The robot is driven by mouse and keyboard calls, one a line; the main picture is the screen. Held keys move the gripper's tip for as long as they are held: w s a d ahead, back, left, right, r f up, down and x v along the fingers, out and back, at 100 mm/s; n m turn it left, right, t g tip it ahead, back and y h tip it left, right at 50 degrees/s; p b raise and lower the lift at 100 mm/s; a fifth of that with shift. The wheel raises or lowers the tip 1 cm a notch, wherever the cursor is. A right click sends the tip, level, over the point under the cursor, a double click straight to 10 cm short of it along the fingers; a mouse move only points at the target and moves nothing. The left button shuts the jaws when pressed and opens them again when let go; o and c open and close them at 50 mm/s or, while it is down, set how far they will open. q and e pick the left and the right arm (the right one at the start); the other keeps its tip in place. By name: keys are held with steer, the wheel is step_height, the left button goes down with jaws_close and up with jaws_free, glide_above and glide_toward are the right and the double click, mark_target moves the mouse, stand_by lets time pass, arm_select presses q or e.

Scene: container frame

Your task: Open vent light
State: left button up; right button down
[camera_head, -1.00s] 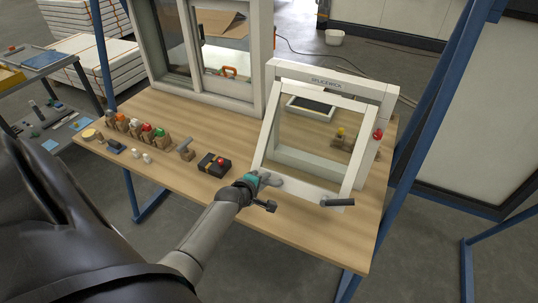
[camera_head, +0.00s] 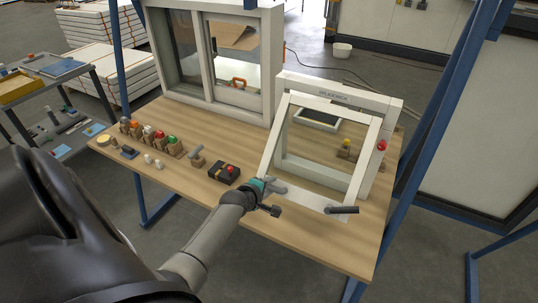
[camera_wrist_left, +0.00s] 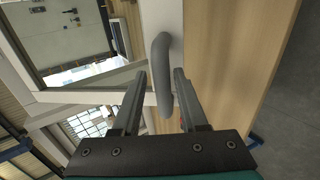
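The vent light is a small white window (camera_head: 393,106) on the wooden table. Its sash (camera_head: 368,160) is tilted out from the frame at the bottom, toward me. A dark bar (camera_head: 341,210) shows at the sash's lower right corner. My left gripper (camera_head: 274,188) is at the sash's lower left corner. In the left wrist view, a grey curved handle (camera_wrist_left: 162,70) reaches down from a white frame part. The left gripper's fingers (camera_wrist_left: 160,77) are apart, one on each side of the handle. I cannot tell whether they touch it. The right gripper is not in view.
A larger white window (camera_head: 208,98) stands at the back left of the table (camera_head: 185,190). Blue posts (camera_head: 432,120) flank the table.

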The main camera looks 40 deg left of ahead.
arm_select(q)
steer(key=shift+o, duration=0.5)
steer(key=shift+s, duration=0.1)
steer(key=shift+s+d+r, duration=0.1)
steer(key=shift+s+r, duration=0.15)
steer(key=shift+s, duration=0.1)
steer(key=p+v, duration=0.3)
steer(key=v, duration=1.1)
steer(key=shift+r, duration=0.15)
